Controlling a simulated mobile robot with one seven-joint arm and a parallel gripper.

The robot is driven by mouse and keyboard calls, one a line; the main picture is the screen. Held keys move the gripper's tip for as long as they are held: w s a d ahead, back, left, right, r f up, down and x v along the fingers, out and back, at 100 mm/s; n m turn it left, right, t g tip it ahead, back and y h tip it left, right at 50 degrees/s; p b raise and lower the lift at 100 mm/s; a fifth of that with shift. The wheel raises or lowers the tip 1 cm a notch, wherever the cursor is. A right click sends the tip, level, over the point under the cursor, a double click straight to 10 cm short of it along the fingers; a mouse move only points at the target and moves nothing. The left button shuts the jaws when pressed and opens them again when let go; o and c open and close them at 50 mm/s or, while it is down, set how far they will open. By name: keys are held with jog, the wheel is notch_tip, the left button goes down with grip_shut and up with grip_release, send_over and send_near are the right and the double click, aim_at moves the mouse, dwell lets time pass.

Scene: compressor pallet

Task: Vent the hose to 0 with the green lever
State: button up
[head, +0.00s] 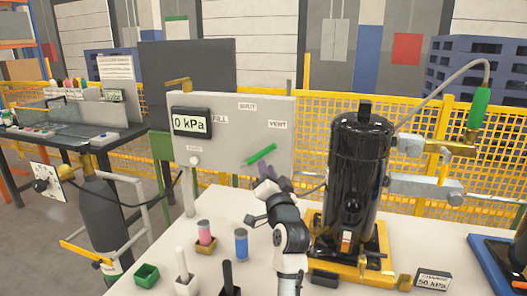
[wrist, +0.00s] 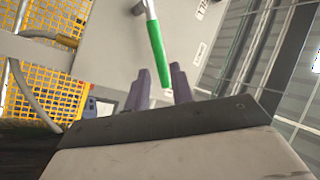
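The green lever (head: 261,155) is on the grey panel (head: 225,150) and slants up to the right, its upper end towards the VENT label (head: 278,125). The gauge (head: 191,122) on the panel reads 0 kPa. My gripper (head: 268,175) is just below the lever in the head view.
The black compressor (head: 360,175) stands on a yellow base close to the right of my arm. On the white table (head: 205,265) are a red-topped jar (head: 205,235), a blue jar (head: 241,245) and a green box (head: 146,275). A hose with a green grip (head: 479,108) is at the right.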

aim_at(262, 156)
jog(key=p+x, duration=0.1)
jog(key=x, duration=0.6)
jog(key=shift+w, duration=0.1)
grip_shut()
